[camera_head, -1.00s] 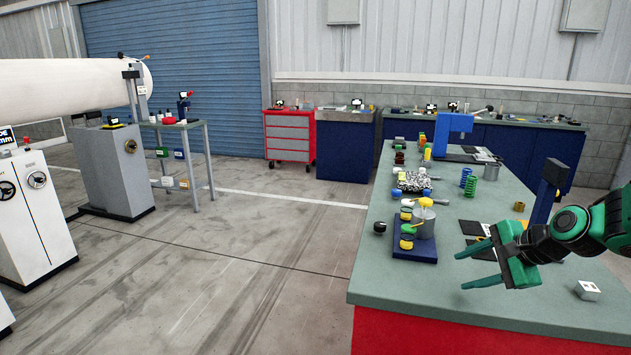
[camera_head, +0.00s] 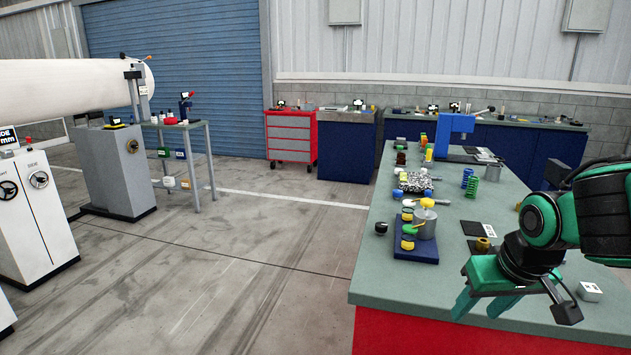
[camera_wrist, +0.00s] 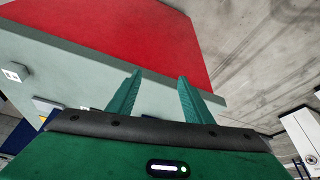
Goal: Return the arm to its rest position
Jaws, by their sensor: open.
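My green gripper (camera_head: 481,306) is at the right of the head view, above the near part of the bench top. Its two fingers are apart with nothing between them. In the wrist view the gripper (camera_wrist: 159,82) shows both fingers spread and empty, with the bench's edge and red front (camera_wrist: 110,35) beyond them. My arm reaches in from the right edge of the head view, bent, with the fingers tilted down and to the left.
The green-grey bench (camera_head: 400,285) carries a blue spool stand (camera_head: 415,250), a metal cup (camera_head: 424,222), a blue press (camera_head: 452,130), springs (camera_head: 471,185) and a small white block (camera_head: 590,291). The floor to the left is clear up to the white cabinets (camera_head: 40,215).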

